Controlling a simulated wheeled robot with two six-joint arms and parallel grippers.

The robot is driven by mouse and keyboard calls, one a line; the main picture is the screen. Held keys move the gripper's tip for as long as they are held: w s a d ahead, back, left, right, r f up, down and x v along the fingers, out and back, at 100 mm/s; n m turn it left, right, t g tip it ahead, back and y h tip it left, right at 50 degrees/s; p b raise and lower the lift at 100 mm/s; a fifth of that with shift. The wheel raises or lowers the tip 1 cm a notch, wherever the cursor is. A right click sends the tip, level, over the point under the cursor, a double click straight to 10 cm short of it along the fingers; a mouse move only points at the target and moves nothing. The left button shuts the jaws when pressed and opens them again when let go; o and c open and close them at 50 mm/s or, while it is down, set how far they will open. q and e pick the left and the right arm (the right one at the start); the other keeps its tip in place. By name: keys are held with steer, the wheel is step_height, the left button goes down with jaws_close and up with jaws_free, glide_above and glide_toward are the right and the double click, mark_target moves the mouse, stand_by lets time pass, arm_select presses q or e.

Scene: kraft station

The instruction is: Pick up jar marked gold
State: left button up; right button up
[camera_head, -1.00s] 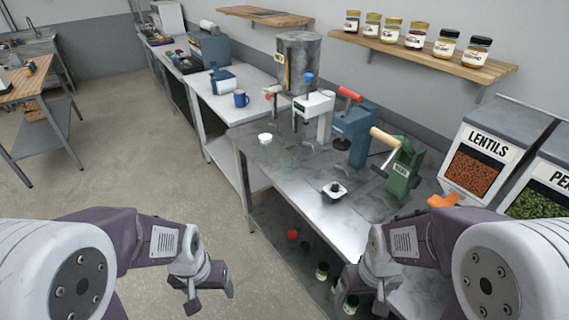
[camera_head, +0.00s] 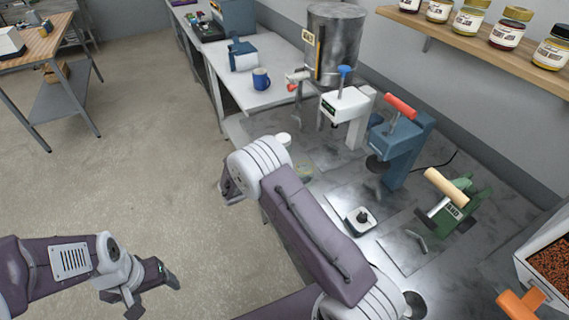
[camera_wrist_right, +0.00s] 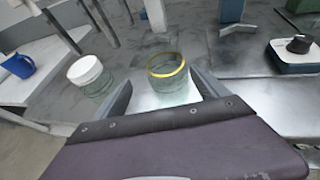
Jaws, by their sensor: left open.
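A clear glass jar with a gold rim (camera_wrist_right: 168,66) stands on the steel bench and shows ahead of my right gripper in the right wrist view. In the head view a faint yellowish ring of it (camera_head: 304,172) shows just right of my right wrist. A second glass jar with a white lid (camera_wrist_right: 85,71) stands to its left; its lid also shows in the head view (camera_head: 284,139). My right gripper (camera_wrist_right: 162,80) is open, its fingers at either side of the gold-rimmed jar in the picture; contact cannot be told. My left gripper (camera_head: 152,294) is open and empty over the floor.
White (camera_head: 345,104), blue (camera_head: 398,145) and green (camera_head: 455,205) presses stand along the bench, with a metal drum (camera_head: 335,45) behind. A small black-knobbed device (camera_head: 360,219) sits in front. A blue mug (camera_head: 261,78) stands on the farther table. A shelf of jars (camera_head: 480,40) is at upper right.

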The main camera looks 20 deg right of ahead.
mark_target(298, 176)
steer(key=shift+s+a+f, duration=0.15)
steer(key=shift+s+a, duration=0.2)
steer(key=shift+s, duration=0.2)
steer(key=shift+s+a+f, duration=0.15)
steer(key=shift+s+a, duration=0.15)
steer(key=shift+s, duration=0.25)
steer(key=shift+s+d, duration=0.1)
steer(key=x, duration=0.2)
steer(key=p+x, duration=0.1)
steer(key=x, duration=0.1)
steer(key=shift+w+f, duration=0.1)
steer(key=shift+w, duration=0.3)
steer(key=shift+d+f, duration=0.1)
steer(key=shift+d+p, duration=0.3)
steer(key=shift+d, duration=0.05)
steer(key=p+x, duration=0.1)
steer(key=x, duration=0.3)
steer(key=shift+w+d+f, duration=0.1)
steer(key=shift+w+d, duration=0.1)
steer(key=shift+w, duration=0.05)
steer(key=shift+s+a, duration=0.15)
steer(key=c, duration=1.1)
arm_select(q)
steer(key=r, duration=0.1)
steer(key=s+r, duration=0.1)
steer(key=shift+s+a+r, duration=0.1)
steer(key=shift+r, duration=0.3)
arm_select(e)
steer(key=c, duration=0.7)
